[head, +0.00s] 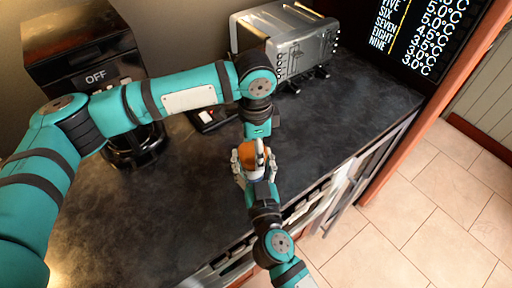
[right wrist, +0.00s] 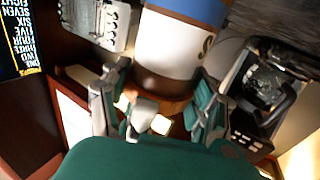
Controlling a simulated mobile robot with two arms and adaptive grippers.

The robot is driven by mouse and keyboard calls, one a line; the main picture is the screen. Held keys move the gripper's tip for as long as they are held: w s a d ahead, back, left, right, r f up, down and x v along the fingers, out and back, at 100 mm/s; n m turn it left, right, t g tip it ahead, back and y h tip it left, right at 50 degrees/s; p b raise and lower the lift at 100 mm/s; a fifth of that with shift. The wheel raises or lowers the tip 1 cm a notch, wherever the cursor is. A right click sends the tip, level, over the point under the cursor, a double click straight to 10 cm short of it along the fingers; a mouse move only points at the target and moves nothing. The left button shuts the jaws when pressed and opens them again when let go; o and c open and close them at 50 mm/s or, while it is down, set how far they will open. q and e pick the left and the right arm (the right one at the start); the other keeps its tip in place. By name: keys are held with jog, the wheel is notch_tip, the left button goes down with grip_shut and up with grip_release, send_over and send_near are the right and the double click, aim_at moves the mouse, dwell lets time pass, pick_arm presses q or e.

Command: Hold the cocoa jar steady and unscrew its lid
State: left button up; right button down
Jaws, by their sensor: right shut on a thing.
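The cocoa jar (head: 249,164) is on the dark counter, an orange-brown and white shape partly covered by my grippers. In the right wrist view the jar (right wrist: 178,45) shows a blue band, a white label and a dark brown band. My right gripper (head: 254,168) reaches in from below, its fingers on both sides of the jar; in the right wrist view its fingers (right wrist: 157,100) flank the brown end. My left gripper (head: 258,132) points down just behind the jar; its fingertips cannot be made out. The lid cannot be clearly told from the jar.
A silver toaster-like appliance (head: 284,42) stands at the back of the counter. A black coffee machine (head: 95,75) is at the back left, behind my left arm. The counter (head: 345,110) is clear to the right; its front edge has drawers (head: 330,200).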

pick_arm(q)
jog(key=shift+a+f, duration=0.1)
jog(key=shift+a, duration=0.35)
pick_arm(e)
jog(key=shift+w+d, duration=0.15)
jog(key=shift+d, duration=0.35)
pick_arm(q)
jog(key=o, duration=1.3)
jog(key=shift+d, duration=0.1)
pick_arm(e)
jog(key=shift+a, duration=0.1)
pick_arm(q)
jog(key=shift+d, duration=0.1)
